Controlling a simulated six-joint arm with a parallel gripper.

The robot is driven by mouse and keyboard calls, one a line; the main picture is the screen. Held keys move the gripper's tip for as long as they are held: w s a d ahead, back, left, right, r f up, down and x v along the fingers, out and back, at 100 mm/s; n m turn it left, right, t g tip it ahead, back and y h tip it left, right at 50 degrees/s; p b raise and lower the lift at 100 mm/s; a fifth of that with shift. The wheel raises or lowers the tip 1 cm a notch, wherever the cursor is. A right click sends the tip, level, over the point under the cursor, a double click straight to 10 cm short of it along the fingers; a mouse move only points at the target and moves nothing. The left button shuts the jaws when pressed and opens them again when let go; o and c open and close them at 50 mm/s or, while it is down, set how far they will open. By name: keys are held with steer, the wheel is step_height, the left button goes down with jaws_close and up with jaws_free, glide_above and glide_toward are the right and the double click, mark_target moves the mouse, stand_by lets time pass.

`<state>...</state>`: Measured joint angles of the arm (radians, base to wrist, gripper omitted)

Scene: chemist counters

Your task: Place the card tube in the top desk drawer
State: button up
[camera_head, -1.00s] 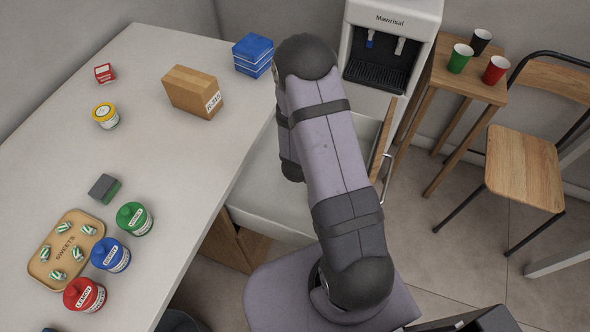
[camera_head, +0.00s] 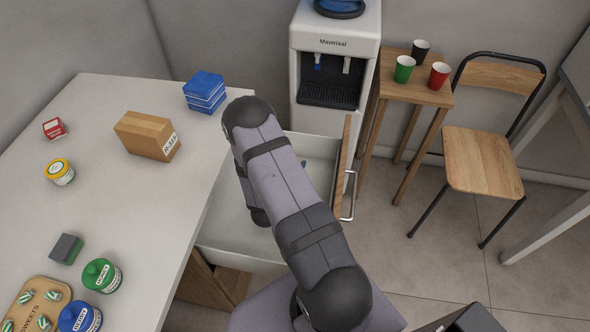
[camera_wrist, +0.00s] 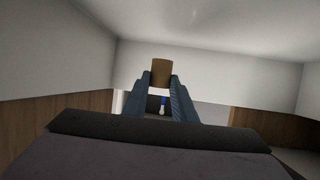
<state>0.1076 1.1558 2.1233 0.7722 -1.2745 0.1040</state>
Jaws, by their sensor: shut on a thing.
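The card tube (camera_wrist: 161,70) is a short brown cylinder in the wrist view, held between the blue fingers of my gripper (camera_wrist: 160,79). My gripper is shut on it. In the head view my arm hides the tube and most of the gripper; only a small dark bit shows over the drawer. The top desk drawer (camera_head: 225,220) is pulled open at the right side of the desk, pale inside, with a wooden front (camera_head: 346,150) and a metal handle (camera_head: 350,196). My arm reaches across it. The visible part of the drawer looks empty.
The white desk (camera_head: 95,205) holds a cardboard box (camera_head: 146,135), blue boxes (camera_head: 205,92), colored jars (camera_head: 102,276) and a sweets tray (camera_head: 27,296). A water dispenser (camera_head: 333,55) stands behind the drawer. A stool with cups (camera_head: 415,88) and a chair (camera_head: 480,160) stand right.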

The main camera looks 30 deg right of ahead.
steer(key=shift+f, duration=1.15)
steer(key=shift+f+b, duration=0.45)
steer(key=shift+f, duration=0.1)
steer(key=shift+f, duration=0.1)
steer(key=o, duration=1)
